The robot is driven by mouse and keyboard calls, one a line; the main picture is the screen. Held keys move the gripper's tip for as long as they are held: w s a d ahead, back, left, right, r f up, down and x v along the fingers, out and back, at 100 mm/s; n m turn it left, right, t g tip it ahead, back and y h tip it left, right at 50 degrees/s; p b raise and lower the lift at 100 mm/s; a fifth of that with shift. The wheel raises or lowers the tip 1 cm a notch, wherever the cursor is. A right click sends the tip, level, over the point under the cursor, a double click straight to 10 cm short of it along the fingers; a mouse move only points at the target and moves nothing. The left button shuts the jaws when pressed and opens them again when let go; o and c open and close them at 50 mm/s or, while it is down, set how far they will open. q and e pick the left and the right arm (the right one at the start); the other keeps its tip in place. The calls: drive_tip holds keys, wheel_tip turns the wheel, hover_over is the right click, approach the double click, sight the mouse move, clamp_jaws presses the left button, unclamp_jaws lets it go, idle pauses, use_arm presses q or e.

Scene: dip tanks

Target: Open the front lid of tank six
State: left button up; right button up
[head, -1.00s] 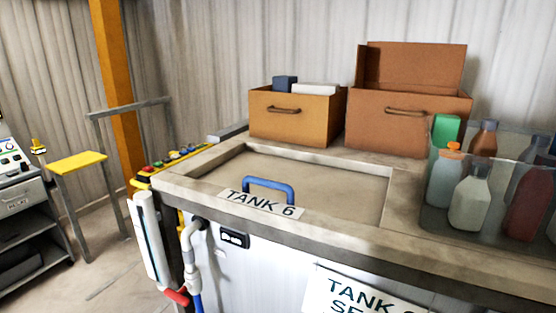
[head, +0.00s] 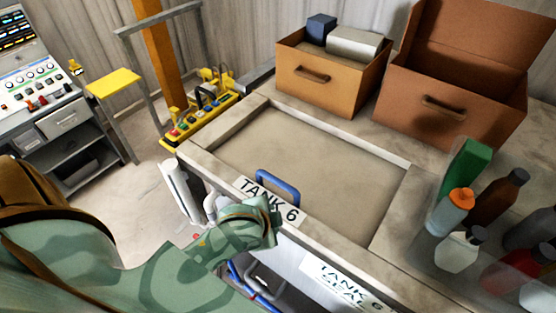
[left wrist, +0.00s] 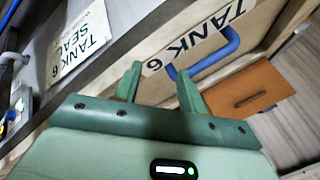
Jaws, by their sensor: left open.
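The front lid (head: 320,165) of tank six is a flat beige panel lying closed in the tank top's frame. Its blue loop handle (head: 280,185) stands at the front edge, beside a white "TANK 6" label (head: 262,200). My left gripper (head: 268,216) is just in front of the label and handle in the head view, its fingers hard to make out there. In the left wrist view the gripper (left wrist: 160,76) is open and empty, with the blue handle (left wrist: 218,52) just beyond the fingertips, close to the right finger. My right gripper is not in view.
Two brown boxes (head: 330,80) (head: 450,105) stand behind the lid. Several bottles (head: 455,205) stand in a clear bin at the right. A yellow control panel (head: 200,115) is beyond the left end. A "TANK 6 SEAL" sign (head: 345,285) hangs on the front.

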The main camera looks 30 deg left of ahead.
use_arm(q)
wheel_tip(320, 180, up, 8)
drive_tip(key=w+d+m+p, duration=0.1)
drive_tip(key=p, duration=0.1)
wheel_tip(320, 180, up, 5)
drive_tip(key=m+g+h, duration=0.1)
drive_tip(key=m+g, duration=0.4)
drive_tip(key=m, duration=0.3)
hover_over(280, 181)
drive_tip(key=s, duration=0.4)
drive_tip(key=w+f, duration=0.1)
drive_tip(key=f, duration=0.4)
drive_tip(key=w+f+b, duration=0.1)
drive_tip(key=f, duration=0.4)
drive_tip(key=w+f, duration=0.1)
drive_tip(key=f, duration=0.4)
drive_tip(key=shift+w+b, duration=0.3)
drive_tip(key=shift+b, duration=0.05)
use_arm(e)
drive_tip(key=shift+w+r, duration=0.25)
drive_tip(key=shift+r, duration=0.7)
use_arm(q)
clamp_jaws()
